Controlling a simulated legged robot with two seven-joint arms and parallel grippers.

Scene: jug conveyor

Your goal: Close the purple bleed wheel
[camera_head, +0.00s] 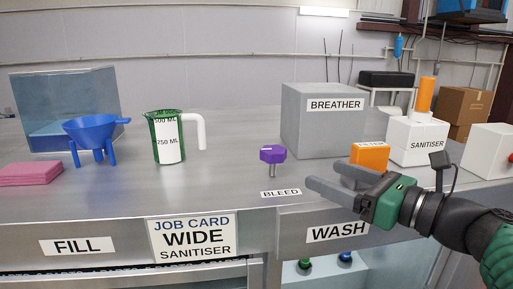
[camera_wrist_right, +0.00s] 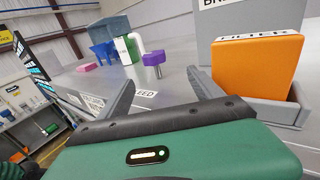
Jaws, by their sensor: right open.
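The purple bleed wheel (camera_head: 273,155) sits on a short grey stem on the steel counter, behind the BLEED label (camera_head: 281,193). It also shows in the right wrist view (camera_wrist_right: 153,58), beyond and between my fingers. My right gripper (camera_head: 320,190) is open and empty. It is to the right of the wheel and nearer the counter's front edge, apart from it. In the right wrist view its two fingers (camera_wrist_right: 157,88) are spread wide. My left gripper is in neither view.
An orange block (camera_head: 369,156) in a grey holder stands close behind my right gripper. The grey BREATHER box (camera_head: 318,135) is behind the wheel. A green jug (camera_head: 165,140), a blue funnel (camera_head: 92,133) and a pink sponge (camera_head: 30,174) stand left. Counter around the wheel is clear.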

